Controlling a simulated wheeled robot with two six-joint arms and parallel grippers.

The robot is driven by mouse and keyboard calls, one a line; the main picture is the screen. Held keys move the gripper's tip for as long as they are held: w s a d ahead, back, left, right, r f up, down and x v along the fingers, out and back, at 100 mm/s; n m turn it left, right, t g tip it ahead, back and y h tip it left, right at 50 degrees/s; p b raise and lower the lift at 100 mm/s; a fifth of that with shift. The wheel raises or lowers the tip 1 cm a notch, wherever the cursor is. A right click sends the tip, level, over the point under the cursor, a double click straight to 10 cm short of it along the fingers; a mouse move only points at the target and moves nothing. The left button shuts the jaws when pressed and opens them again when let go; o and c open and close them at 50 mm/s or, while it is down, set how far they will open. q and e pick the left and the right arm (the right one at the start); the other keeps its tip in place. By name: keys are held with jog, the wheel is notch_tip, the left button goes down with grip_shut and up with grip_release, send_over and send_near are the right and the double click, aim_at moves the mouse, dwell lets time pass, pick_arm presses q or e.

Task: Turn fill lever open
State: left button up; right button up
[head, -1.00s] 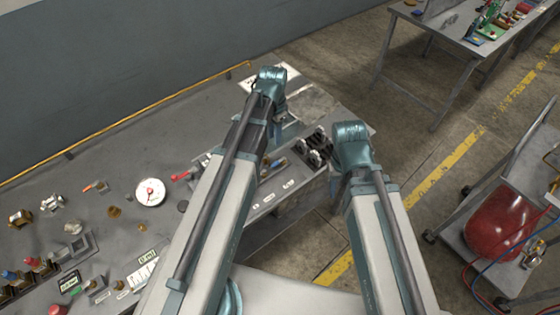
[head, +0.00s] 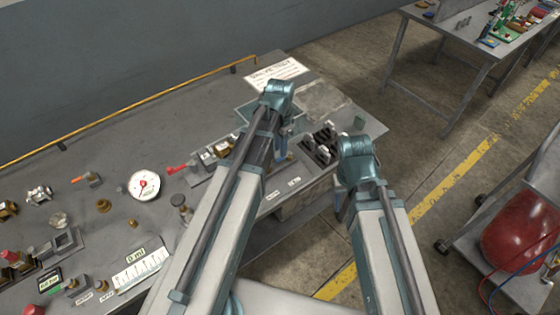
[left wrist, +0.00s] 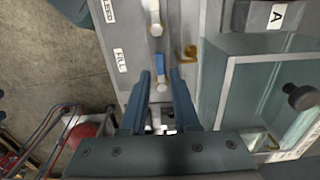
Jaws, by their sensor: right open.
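In the left wrist view, a small blue lever (left wrist: 158,64) sits on a grey panel beside a white FILL label (left wrist: 121,60). Pale hexagonal fittings show above and below it. My left gripper (left wrist: 160,78) is open, with its two blue fingers on either side of the lever's lower part; I see no grip on it. In the head view, my left gripper (head: 281,146) points down over the bench by the valve row, and the lever is hidden behind my arm and gripper. My right gripper (head: 343,205) is open and empty, past the bench's front edge.
A clear-walled tank (left wrist: 262,45) stands close to the right of my left gripper. On the bench are a red lever (head: 177,169), a round gauge (head: 144,185) and a rack of dark clips (head: 321,146). A red tank on a cart (head: 515,238) stands at right.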

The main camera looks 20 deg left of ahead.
aim_at(280, 158)
pick_arm(q)
notch_tip(280, 158, down, 4)
jog(key=shift+r+b, duration=0.2)
jog(key=shift+b, duration=1.05)
pick_arm(e)
notch_tip(280, 158, down, 4)
jog(key=shift+r, duration=0.2)
pick_arm(q)
grip_shut()
